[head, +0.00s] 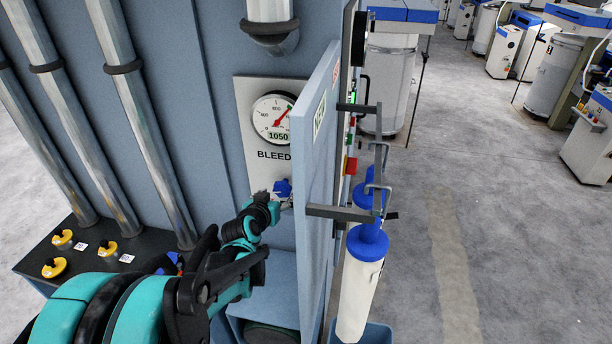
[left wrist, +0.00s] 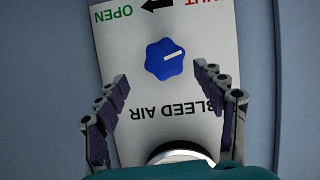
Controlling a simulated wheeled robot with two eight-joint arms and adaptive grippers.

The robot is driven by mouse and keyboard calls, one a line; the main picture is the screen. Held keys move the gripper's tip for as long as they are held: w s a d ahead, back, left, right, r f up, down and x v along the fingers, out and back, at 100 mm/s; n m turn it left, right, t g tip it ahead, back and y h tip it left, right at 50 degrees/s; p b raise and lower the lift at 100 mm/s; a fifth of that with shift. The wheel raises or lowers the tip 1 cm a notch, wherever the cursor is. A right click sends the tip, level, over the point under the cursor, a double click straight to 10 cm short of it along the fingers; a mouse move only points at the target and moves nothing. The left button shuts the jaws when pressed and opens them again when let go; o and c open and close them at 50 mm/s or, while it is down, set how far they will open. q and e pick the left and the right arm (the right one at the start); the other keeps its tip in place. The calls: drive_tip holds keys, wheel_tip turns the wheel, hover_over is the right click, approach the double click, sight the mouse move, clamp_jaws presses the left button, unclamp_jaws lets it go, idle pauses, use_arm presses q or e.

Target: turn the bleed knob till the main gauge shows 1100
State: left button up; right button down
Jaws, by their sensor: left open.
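The main gauge (head: 274,117) is a white round dial with a red needle pointing up and right. Its readout shows 1050. Below it is the BLEED label, cut off by the open door. The bleed knob (head: 283,187) is blue and lobed, partly hidden in the head view. The left wrist view shows the knob (left wrist: 164,59) whole, with a white pointer line. My left gripper (head: 272,198) is at the knob. In the left wrist view, its open fingers (left wrist: 162,76) stand apart, short of the knob, with no visible contact. My right gripper is not in view.
A blue-grey door (head: 312,165) stands open close to the right of the knob. Metal bars and a blue-capped white cylinder (head: 359,275) lie beyond it. Pipes (head: 142,110) and yellow knobs (head: 54,267) are on the left.

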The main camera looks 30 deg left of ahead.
sight(281, 189)
use_arm(q)
drive_tip(key=shift+w+r, duration=0.1)
drive_tip(key=shift+w, duration=0.05)
drive_tip(key=shift+a, duration=0.25)
drive_tip(key=shift+w+a+f, duration=0.45)
drive_tip(key=shift+w+a, duration=0.05)
drive_tip(key=shift+w, duration=0.15)
drive_tip(key=x, duration=0.4)
drive_tip(key=shift+w+d, duration=0.3)
drive_tip(key=shift+w+a+f, duration=0.15)
drive_tip(key=shift+a, duration=0.1)
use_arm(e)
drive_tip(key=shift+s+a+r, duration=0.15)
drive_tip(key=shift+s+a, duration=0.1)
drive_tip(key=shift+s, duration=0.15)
use_arm(q)
drive_tip(key=shift+w+d, duration=0.1)
